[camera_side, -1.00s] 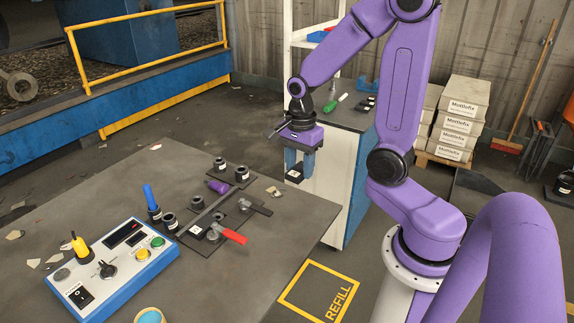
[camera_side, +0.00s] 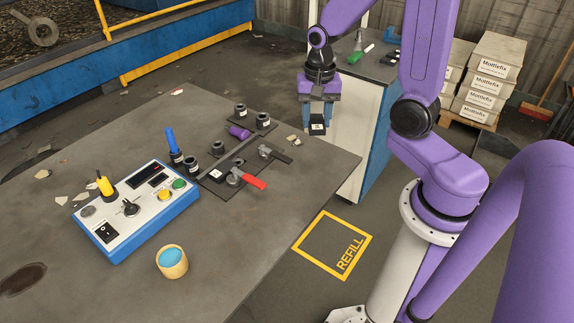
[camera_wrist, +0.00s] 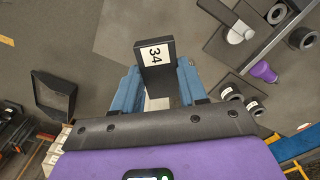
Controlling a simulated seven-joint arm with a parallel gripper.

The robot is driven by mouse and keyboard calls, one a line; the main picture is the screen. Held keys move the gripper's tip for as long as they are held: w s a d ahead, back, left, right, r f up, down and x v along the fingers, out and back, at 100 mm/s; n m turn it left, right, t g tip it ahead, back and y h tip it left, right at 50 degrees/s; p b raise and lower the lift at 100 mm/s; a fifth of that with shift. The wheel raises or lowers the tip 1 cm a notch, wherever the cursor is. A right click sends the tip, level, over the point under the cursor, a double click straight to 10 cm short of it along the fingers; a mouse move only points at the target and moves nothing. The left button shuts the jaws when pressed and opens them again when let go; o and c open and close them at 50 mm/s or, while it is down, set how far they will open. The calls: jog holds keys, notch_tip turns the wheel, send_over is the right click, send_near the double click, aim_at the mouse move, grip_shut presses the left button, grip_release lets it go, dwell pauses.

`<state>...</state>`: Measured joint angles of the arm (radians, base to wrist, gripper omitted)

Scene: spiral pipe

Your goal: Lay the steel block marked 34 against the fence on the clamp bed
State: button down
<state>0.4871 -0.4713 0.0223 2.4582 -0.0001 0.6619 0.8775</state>
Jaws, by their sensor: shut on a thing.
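The block marked 34 (camera_wrist: 155,55) is dark, with a white label on one face. My gripper (camera_side: 317,118) is shut on it, with a blue finger on each side. In the side view the block (camera_side: 317,126) hangs in the air near the table's back right edge, apart from the clamp bed. The clamp bed (camera_side: 228,187) is a dark plate on the table, to the left of and below my gripper. The fence (camera_side: 238,152), a long grey bar, runs along it. In the wrist view the fence (camera_wrist: 283,37) lies at upper right.
A purple cylinder (camera_side: 238,132) and several dark ringed pieces surround the fence. A control box (camera_side: 135,208) and a cup (camera_side: 172,262) stand on the table.

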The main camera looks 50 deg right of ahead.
jog(key=w+f+n, duration=0.1)
jog(key=n, duration=0.1)
jog(key=w+f+n, duration=0.1)
jog(key=n, duration=0.3)
jog(key=shift+w+d+f, duration=0.15)
jog(key=shift+w+f, duration=0.25)
jog(key=n, duration=0.1)
jog(key=w+f+n, duration=0.1)
jog(key=f+n, duration=0.1)
jog(key=n, duration=0.1)
jog(key=shift+w, duration=0.3)
jog(key=w+a+r, duration=0.8)
jog(key=w+a, duration=0.2)
jog(key=w, duration=0.1)
send_over(208, 139)
jog(key=s, duration=0.1)
notch_tip(208, 139, down, 9)
jog(key=shift+s+r, duration=0.1)
jog(key=shift+s, duration=0.05)
jog(key=shift+w+f, duration=0.6)
jog(key=shift+f, duration=1.6)
jog(key=shift+f, duration=0.1)
